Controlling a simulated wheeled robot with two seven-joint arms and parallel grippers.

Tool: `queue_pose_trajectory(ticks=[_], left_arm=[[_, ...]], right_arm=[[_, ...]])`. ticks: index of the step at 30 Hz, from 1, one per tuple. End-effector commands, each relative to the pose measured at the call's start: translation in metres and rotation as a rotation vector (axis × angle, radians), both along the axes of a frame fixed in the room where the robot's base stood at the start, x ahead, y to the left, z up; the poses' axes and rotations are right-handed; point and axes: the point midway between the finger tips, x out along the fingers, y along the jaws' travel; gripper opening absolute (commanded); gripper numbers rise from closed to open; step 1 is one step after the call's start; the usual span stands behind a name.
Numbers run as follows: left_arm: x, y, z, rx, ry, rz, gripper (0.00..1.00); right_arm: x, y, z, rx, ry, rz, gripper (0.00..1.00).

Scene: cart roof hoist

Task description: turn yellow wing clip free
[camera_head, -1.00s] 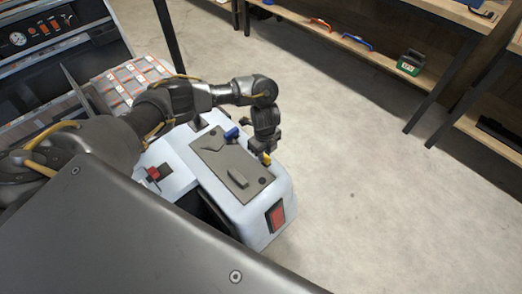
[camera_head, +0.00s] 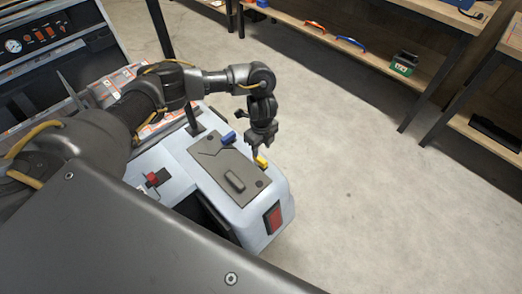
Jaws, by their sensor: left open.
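The yellow wing clip (camera_head: 262,162) sits at the right edge of the dark plate (camera_head: 222,165) on top of the pale cart body (camera_head: 192,181). My left gripper (camera_head: 257,149) points down just above the yellow clip and looks open; whether its fingers touch the clip is too small to tell. A blue clip (camera_head: 228,138) sits at the plate's upper edge, left of my gripper. My right gripper is not in view.
The cart also carries a red switch (camera_head: 158,177) and a red lamp (camera_head: 273,217). A control panel (camera_head: 40,40) stands upper left. Shelves (camera_head: 385,60) with a green box (camera_head: 404,63) line the back. The floor on the right is clear.

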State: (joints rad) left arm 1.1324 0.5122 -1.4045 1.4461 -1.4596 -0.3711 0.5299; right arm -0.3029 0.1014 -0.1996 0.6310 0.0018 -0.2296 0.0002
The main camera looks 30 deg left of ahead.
Motion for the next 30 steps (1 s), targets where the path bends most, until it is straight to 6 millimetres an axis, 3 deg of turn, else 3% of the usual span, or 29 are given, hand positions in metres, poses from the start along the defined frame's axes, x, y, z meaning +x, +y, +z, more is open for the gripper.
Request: queue_pose_trajectory(ticks=[3,9,30], left_arm=[[0.001,0.001,0.026,0.000,-0.003,0.000,0.42],[0.002,0.001,0.047,0.000,-0.002,0.002,0.42],[0.001,0.001,0.050,-0.001,0.000,0.003,0.42]], right_arm=[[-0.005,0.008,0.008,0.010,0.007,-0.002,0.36],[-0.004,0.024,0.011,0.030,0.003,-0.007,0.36],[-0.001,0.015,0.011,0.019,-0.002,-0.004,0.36]])
